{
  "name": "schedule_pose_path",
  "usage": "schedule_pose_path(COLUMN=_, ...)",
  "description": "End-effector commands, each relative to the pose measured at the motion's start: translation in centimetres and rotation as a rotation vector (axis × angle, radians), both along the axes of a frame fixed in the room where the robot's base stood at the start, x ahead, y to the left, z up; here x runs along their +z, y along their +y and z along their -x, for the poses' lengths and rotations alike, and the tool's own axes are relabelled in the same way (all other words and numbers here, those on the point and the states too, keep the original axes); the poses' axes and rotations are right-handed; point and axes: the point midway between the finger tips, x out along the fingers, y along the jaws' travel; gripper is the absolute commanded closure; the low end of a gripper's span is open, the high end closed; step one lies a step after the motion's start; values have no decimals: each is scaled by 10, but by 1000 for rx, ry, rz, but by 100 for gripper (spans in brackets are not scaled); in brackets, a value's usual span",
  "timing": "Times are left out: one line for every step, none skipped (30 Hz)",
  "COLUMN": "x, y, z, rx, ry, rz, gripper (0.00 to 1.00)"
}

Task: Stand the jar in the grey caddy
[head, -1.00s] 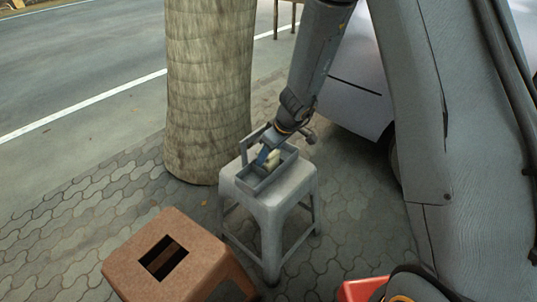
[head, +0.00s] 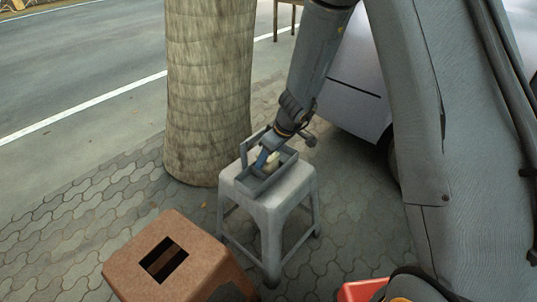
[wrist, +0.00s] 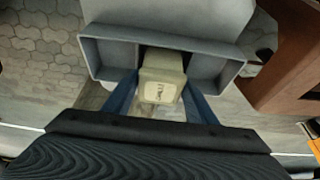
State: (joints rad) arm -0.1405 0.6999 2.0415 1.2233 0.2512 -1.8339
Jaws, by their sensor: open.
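The grey caddy (head: 259,188) is an open tray with a raised handle, standing on a grey plastic stool. The wrist view shows its walls and compartments (wrist: 118,36). The cream jar (wrist: 163,77) has dark marks on its face and sits at the caddy, between my blue fingers; it also shows in the head view (head: 272,158). My gripper (wrist: 160,100) is open, with one finger on each side of the jar, pointing down into the caddy. The jar's base is hidden, so I cannot tell whether it touches the caddy floor.
The grey stool (head: 272,221) stands on paving by a thick trunk (head: 208,95). A brown stool (head: 190,262) with a slot in its top is at the front left. A red object (head: 357,291) is at the bottom. A pale vehicle (head: 352,100) is behind.

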Motion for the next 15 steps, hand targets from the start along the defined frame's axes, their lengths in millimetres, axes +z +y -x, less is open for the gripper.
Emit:
schedule_pose_path(x=10, y=-3, z=4, rx=0, ry=2, rz=1, gripper=35)
schedule_pose_path(x=17, y=-5, z=6, rx=1, ry=1, rz=0, gripper=35)
schedule_pose_path(x=26, y=-7, z=8, rx=0, ry=0, rz=0, gripper=35)
schedule_pose_path(x=33, y=-9, z=10, rx=0, ry=-1, rz=0, gripper=35)
schedule_pose_path(x=40, y=-11, z=11, rx=-1, ry=-3, rz=0, gripper=35)
schedule_pose_path(x=48, y=-14, z=13, rx=-1, ry=-3, rz=0, gripper=35)
schedule_pose_path(x=55, y=-16, z=15, rx=0, ry=-4, rz=1, gripper=35)
schedule_pose_path(x=60, y=-17, z=16, rx=-1, ry=-3, rz=0, gripper=35)
schedule_pose_path(x=69, y=-19, z=19, rx=0, ry=-4, rz=-1, gripper=35)
schedule_pose_path(x=74, y=-21, z=20, rx=0, ry=-4, rz=-1, gripper=35)
schedule_pose_path(x=79, y=-23, z=21, rx=-1, ry=-3, rz=-1, gripper=35)
schedule_pose_path(x=86, y=-25, z=23, rx=0, ry=-5, rz=-1, gripper=35)
schedule_pose_path(x=90, y=-26, z=24, rx=-1, ry=-4, rz=0, gripper=35)
schedule_pose_path(x=94, y=-27, z=26, rx=-1, ry=-4, rz=0, gripper=35)
schedule_pose_path(x=99, y=-29, z=27, rx=-1, ry=-4, rz=0, gripper=35)
